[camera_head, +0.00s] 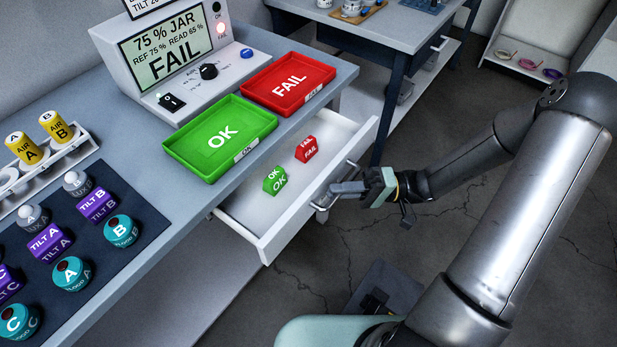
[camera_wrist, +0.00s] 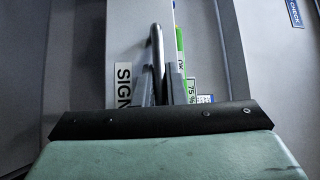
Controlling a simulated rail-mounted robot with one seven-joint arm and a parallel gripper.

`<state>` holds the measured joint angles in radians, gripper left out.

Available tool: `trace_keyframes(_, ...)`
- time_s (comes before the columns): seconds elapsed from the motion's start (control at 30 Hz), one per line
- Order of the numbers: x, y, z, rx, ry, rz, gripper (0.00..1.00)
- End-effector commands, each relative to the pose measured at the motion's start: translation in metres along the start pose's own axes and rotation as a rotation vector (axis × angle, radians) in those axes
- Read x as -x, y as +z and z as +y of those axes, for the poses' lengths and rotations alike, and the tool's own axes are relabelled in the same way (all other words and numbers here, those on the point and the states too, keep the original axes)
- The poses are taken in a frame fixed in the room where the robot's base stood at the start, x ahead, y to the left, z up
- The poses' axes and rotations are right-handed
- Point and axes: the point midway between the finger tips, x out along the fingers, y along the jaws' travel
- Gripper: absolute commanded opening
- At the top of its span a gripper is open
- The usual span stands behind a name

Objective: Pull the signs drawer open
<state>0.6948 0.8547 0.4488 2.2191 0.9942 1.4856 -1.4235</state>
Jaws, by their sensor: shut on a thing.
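The white signs drawer (camera_head: 267,235) stands pulled out from under the bench in the head view. A green OK sign (camera_head: 275,180) and a red FAIL sign (camera_head: 306,149) stand inside it. My gripper (camera_head: 334,195) is at the drawer's front, shut on the metal bar handle (camera_head: 322,206). In the wrist view the dark handle (camera_wrist: 157,55) runs upright between my gripper's fingers (camera_wrist: 160,90). Part of the drawer's label (camera_wrist: 123,85), reading "SIGN", shows to the left of the handle.
Above the drawer, the bench holds a green OK tray (camera_head: 195,158), a red FAIL tray (camera_head: 262,101) and a test box (camera_head: 165,60) reading FAIL. Sensors and jars stand on a dark mat (camera_head: 140,250) at left. Cracked floor (camera_head: 320,255) lies open before the drawer.

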Motion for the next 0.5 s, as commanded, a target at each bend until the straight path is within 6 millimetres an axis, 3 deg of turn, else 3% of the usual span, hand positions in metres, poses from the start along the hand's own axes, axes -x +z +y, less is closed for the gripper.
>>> trace_keyframes(0.2, 0.031, 0.031, -0.009, -0.002, -0.001, 0.0, 0.0)
trace_keyframes(0.5, 0.051, 0.051, -0.014, 0.001, 0.0, -0.002, 0.0)
